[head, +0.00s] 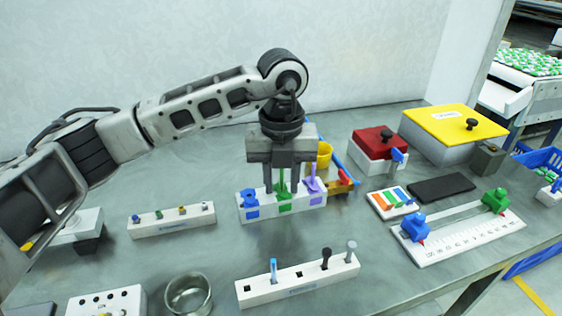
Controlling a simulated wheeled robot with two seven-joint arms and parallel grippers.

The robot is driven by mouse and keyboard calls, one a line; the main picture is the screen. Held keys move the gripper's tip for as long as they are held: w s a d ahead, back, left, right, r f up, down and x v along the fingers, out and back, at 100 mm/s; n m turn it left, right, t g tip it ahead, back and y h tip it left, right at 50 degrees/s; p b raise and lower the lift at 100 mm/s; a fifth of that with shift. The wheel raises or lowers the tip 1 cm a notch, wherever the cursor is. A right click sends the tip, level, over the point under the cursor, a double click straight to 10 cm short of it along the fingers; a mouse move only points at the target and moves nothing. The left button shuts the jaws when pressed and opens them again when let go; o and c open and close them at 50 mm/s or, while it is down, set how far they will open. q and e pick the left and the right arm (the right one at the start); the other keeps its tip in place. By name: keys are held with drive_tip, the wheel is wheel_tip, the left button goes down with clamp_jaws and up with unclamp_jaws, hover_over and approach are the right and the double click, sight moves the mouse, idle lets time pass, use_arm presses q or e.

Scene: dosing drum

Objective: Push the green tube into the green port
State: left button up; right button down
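A white block (296,206) in the middle of the table carries a blue port (249,207), a green port (285,206) and a purple port (313,197). The thin green tube (282,176) stands upright at the green port; how deep it sits I cannot tell. My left gripper (282,188) points straight down over the green port. Its two fingers are apart, one on each side of the green tube, with gaps showing between. My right gripper is not in view.
A white rack (280,292) with upright pegs and a metal cup (188,294) stand in front. A smaller rack (172,224) is at left. A yellow cup (320,155), a red-lidded box (377,140) and a slider scale (468,232) are at right.

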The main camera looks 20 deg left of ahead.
use_arm(q)
drive_tip(key=shift+r, duration=0.25)
wheel_tip(320, 180, up, 15)
drive_tip(key=shift+r+p, duration=0.2)
drive_tip(key=shift+p, duration=0.2)
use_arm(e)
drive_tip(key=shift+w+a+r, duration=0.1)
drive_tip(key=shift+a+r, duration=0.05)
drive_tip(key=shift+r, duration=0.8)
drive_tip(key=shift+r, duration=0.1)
